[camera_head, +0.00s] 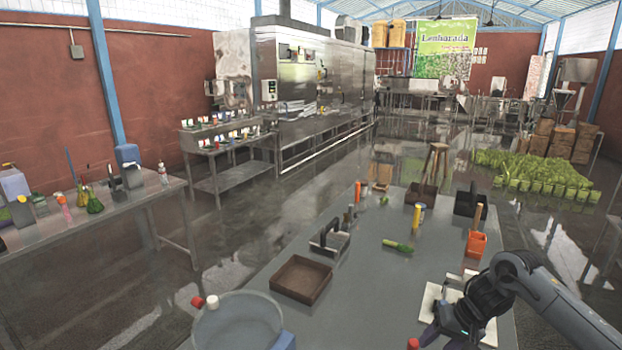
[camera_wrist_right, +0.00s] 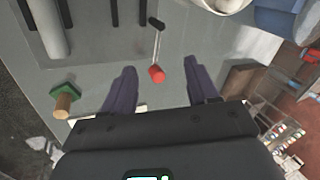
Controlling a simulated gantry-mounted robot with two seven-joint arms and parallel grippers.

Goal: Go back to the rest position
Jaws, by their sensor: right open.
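My right gripper (camera_wrist_right: 160,90) is open. In the right wrist view its two dark fingers stand apart, with nothing held between them. A thin tool with a red end (camera_wrist_right: 157,73) and a dark far end shows below the gap, apart from the fingers as far as I can tell. In the head view my right arm comes in from the right. Its gripper (camera_head: 432,337) is low over the front right of the grey table (camera_head: 345,285), partly cut by the bottom edge. My left gripper is not in view.
A brown tray (camera_head: 301,278), a round grey tub (camera_head: 238,320), an orange holder (camera_head: 476,243) and a green-headed brush (camera_head: 398,246) are on the table. A white board (camera_head: 433,300) lies by my right arm. The table's middle is mostly clear.

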